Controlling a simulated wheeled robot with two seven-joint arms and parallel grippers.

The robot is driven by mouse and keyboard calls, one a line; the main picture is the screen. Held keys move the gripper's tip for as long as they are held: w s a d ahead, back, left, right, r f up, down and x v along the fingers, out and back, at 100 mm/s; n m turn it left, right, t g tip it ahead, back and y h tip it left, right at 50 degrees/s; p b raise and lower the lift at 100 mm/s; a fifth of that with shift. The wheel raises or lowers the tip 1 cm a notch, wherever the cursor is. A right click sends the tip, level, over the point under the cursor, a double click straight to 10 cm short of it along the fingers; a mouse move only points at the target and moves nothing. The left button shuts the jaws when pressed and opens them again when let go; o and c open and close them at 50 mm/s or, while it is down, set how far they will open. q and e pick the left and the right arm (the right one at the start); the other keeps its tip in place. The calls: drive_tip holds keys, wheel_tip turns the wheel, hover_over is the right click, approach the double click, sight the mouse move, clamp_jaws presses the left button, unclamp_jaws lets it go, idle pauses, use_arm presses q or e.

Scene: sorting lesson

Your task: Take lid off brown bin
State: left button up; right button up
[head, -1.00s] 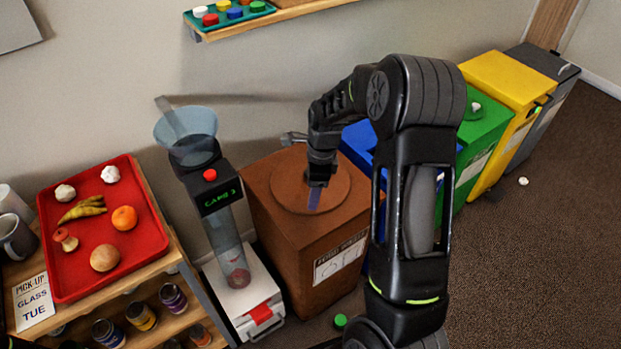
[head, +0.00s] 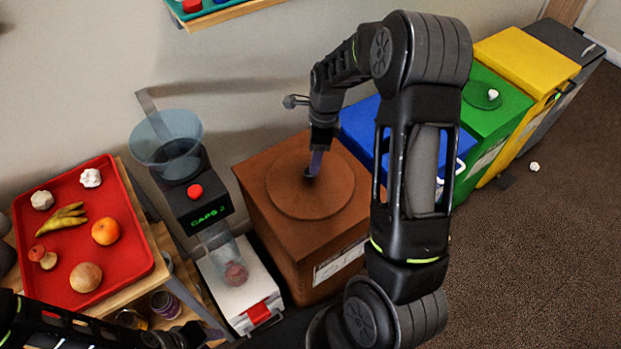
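The brown bin (head: 293,248) stands in the middle of the head view, with a label on its front. Its round brown lid (head: 335,198) lies flat on top, with a small dark knob near its centre. My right gripper (head: 314,170) points down at the knob from above. Its fingertips are at or very close to the knob; I cannot tell whether they are closed on it. My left arm shows at the lower left; its gripper (head: 188,338) is small and dark at the bottom edge, and its fingers are unclear.
A red tray (head: 136,262) of food scraps sits on a wooden shelf at left. A funnel machine (head: 190,205) with a red button stands close left of the bin. Blue (head: 362,122), green (head: 497,118), yellow (head: 525,62) and grey bins stand to the right. Open floor lies at right.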

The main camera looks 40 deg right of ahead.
sight(310, 178)
drive_tip(key=shift+w+a+f, duration=0.1)
drive_tip(key=shift+w+f, duration=0.05)
drive_tip(key=shift+f, duration=1.15)
drive_tip(key=f, duration=0.1)
drive_tip(key=f+p, duration=0.1)
drive_tip(key=f, duration=0.3)
drive_tip(key=shift+w+a+f, duration=0.1)
drive_tip(key=shift+w+a, duration=0.1)
drive_tip(key=shift+a, duration=0.15)
drive_tip(key=shift+c, duration=0.4)
clamp_jaws()
